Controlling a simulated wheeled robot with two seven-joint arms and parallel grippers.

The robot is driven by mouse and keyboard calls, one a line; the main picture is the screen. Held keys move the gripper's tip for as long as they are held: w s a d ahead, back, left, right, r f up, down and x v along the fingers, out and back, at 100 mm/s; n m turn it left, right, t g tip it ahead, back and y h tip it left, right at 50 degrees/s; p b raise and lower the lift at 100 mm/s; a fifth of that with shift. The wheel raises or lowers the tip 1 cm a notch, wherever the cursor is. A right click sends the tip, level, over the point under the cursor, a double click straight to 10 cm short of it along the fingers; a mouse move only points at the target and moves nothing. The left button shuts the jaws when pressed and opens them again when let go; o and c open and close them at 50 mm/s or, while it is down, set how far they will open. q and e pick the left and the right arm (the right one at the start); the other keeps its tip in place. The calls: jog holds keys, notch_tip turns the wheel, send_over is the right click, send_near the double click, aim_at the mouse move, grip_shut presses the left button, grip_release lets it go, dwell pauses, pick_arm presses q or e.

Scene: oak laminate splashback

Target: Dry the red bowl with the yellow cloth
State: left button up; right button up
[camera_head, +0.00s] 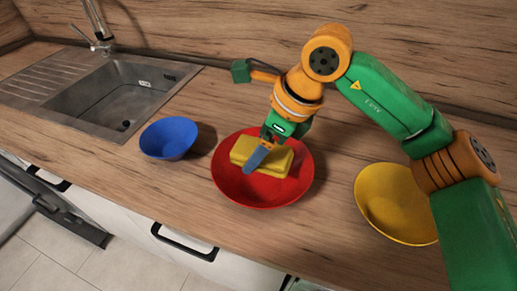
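The red bowl (228,184) stands on the wooden counter, in the middle of the camera_head view. The yellow cloth (277,162), a thick folded pad, is inside the bowl. My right gripper (257,158) reaches down from above into the bowl, at the cloth. One grey-blue finger crosses the near face of the cloth. The other finger is hidden, so I cannot tell whether the gripper is shut on the cloth. My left gripper is not in view.
A blue bowl (168,139) stands just left of the red bowl, and a yellow bowl (395,203) stands to the right, beside my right arm. A metal sink (122,93) with a tap (101,40) is at the upper left. White drawers with dark handles are below the counter edge.

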jog(key=r+p, duration=0.2)
jog(key=r, duration=0.1)
jog(key=r+p, duration=0.2)
jog(key=r, duration=0.1)
jog(key=r+p, duration=0.3)
jog(key=shift+w+d, duration=0.1)
jog(key=shift+w, duration=0.15)
jog(key=shift+f, duration=0.1)
